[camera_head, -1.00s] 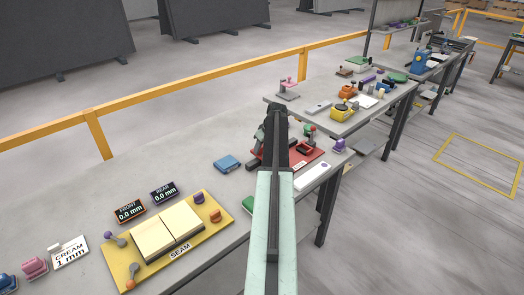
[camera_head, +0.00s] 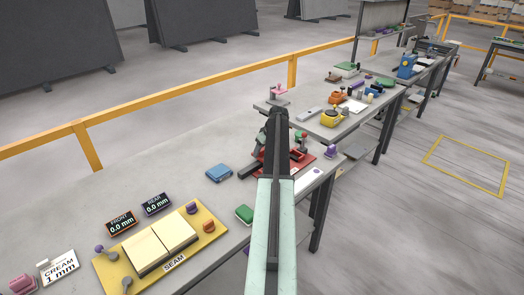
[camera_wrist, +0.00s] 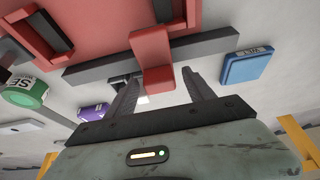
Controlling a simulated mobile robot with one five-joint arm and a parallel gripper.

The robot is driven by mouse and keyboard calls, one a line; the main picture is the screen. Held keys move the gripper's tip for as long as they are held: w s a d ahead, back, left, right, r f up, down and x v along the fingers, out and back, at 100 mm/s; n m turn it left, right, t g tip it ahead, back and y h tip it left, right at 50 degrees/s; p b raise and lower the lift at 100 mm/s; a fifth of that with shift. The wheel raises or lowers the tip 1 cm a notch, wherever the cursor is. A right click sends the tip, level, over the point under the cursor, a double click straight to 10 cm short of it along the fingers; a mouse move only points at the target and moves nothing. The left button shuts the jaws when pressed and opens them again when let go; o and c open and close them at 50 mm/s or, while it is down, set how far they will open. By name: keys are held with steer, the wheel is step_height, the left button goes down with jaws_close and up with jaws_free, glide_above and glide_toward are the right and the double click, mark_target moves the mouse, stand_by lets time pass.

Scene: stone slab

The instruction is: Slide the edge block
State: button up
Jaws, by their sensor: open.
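A red block (camera_wrist: 152,62) straddles a long dark grey bar (camera_wrist: 205,44) in the wrist view; I take it as the edge block. My gripper (camera_wrist: 164,88) is open, with one finger on each side of the block's near end. I cannot tell whether either finger touches it. A red frame-like fixture (camera_wrist: 95,30) lies beyond the bar. In the head view, the red fixture (camera_head: 312,160) stands on the workbench, partly hidden by my arm. The dark bar (camera_head: 248,171) sticks out to its left. My gripper's fingers cannot be made out there.
A blue block (camera_head: 219,172) lies left of the fixture, and a green one (camera_head: 244,214) is nearer. A yellow SEAM board (camera_head: 207,240) with cream slabs sits front left. More benches with tools stand beyond. Bare grey bench top (camera_head: 130,185) lies at left.

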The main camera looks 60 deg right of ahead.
steer(key=p+v, duration=0.6)
steer(key=v, duration=0.1)
steer(key=shift+r+p, duration=0.3)
steer(key=shift+p, duration=0.05)
steer(key=shift+s, duration=0.1)
